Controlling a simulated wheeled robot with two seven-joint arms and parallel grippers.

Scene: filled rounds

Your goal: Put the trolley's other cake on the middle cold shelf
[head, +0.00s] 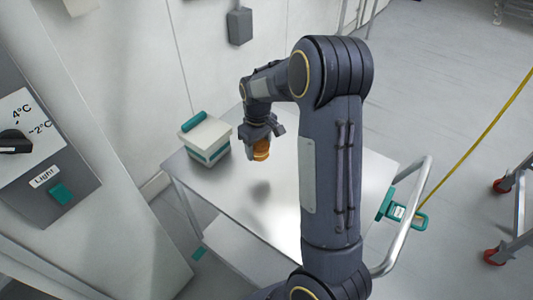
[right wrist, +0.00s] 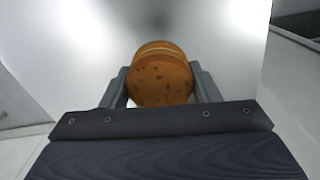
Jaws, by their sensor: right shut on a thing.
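An orange-brown round cake (head: 261,150) with dark specks is between the fingers of my right gripper (head: 258,143), which is shut on it above the trolley's top. In the right wrist view the cake (right wrist: 160,76) sits between the two grey fingers, and a pale line runs around its side. The steel trolley (head: 290,185) has a shiny top, and a dark shadow or reflection shows on it below the cake. No cold shelf is in view; a cabinet with a "4°C" dial panel (head: 40,140) stands at the left. My left gripper is not in view.
A white and teal box (head: 206,138) stands on the trolley's far left corner. The trolley's metal push handle (head: 410,225) is at its right, with a teal tag. A frame with red wheels (head: 500,187) stands at the far right. A grey wall box (head: 239,26) hangs behind.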

